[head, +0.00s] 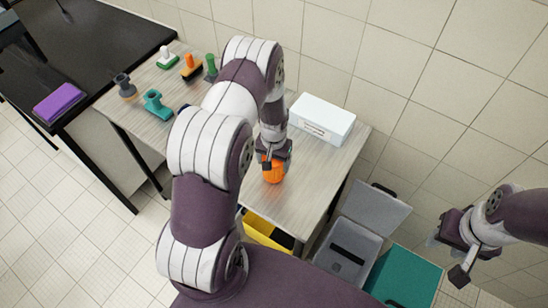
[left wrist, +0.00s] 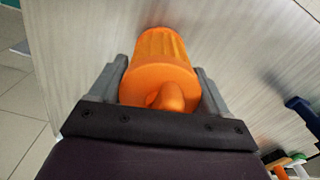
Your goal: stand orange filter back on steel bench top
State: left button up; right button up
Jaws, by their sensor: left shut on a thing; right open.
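The orange filter (head: 272,173) is held at the front right part of the grey bench top (head: 305,190). My left gripper (head: 271,162) points down and is shut around it. In the left wrist view, the filter (left wrist: 162,72) sits between both fingers, its rounded knob toward the palm and its ribbed end toward the bench surface (left wrist: 235,55). I cannot tell whether the ribbed end touches the bench top. My right gripper (head: 447,256) is open and empty, off to the right, away from the bench.
A white box (head: 322,119) stands at the bench's back right. A yellow bin (head: 262,230), grey open-lidded bin (head: 345,253) and teal box (head: 405,275) are below. A purple item (head: 60,102) lies on the black counter.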

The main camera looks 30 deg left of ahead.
pick_arm(q)
jog(key=shift+s+f, duration=0.15)
jog(key=shift+f, duration=0.1)
jog(key=shift+s, duration=0.15)
jog(key=shift+f, duration=0.35)
jog(key=o, duration=1.7)
jog(key=shift+r, duration=0.1)
